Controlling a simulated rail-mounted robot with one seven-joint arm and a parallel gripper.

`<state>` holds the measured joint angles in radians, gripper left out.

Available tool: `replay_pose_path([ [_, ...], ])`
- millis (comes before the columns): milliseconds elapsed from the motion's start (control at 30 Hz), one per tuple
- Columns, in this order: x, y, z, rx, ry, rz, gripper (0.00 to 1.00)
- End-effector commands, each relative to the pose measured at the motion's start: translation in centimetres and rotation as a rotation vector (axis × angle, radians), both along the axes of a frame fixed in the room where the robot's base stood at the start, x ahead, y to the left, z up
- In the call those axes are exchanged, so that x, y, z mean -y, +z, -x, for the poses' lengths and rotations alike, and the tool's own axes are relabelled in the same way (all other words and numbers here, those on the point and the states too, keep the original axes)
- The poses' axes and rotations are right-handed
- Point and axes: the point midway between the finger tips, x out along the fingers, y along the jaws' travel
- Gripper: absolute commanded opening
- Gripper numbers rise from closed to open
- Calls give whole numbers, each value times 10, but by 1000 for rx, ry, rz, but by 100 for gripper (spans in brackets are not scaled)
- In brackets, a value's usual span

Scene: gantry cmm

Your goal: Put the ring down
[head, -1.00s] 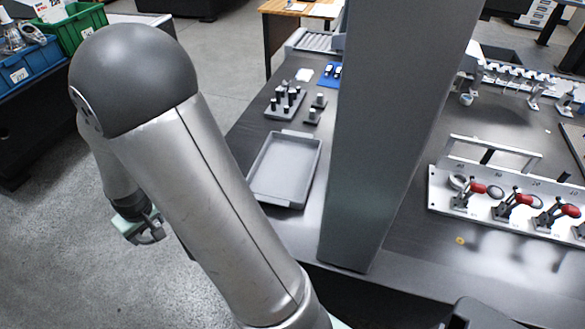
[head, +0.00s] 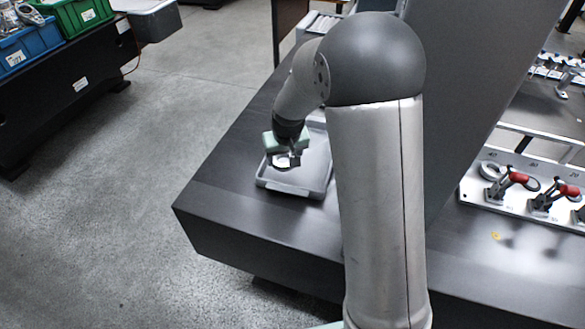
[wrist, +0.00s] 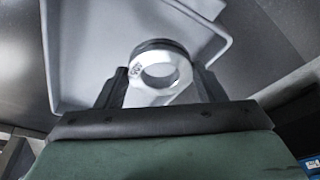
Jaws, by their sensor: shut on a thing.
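A silver ring with a dark edge (wrist: 138,72) sits between the two dark fingers of my gripper (wrist: 160,88), which are shut on it. In the head view my gripper (head: 283,160) is over the near left part of a shallow grey tray (head: 291,191), with the ring's pale face at its tip. The tray's raised rim also shows in the wrist view (wrist: 52,60), behind the ring. I cannot tell whether the ring touches the tray floor or hangs above it.
The tray stands on a dark bench (head: 235,180) near its left edge, with bare floor beyond. A grey column (head: 455,120) rises right of my arm. A plate with red-handled clamps (head: 520,196) lies farther right.

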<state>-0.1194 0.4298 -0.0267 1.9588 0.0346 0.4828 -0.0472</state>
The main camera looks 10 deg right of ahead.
Motion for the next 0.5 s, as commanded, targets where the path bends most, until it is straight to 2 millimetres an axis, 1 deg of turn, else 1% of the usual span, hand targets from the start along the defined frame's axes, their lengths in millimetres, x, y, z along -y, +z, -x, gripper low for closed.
replay_pose_path([
  [33, 0, -6, 0, -1, -1, 0, 27],
  [233, 1, -21, 0, 0, -2, -1, 27],
  [400, 1, -45, 0, -1, -2, 0, 27],
  [500, 1, -49, 0, 3, -2, -1, 27],
])
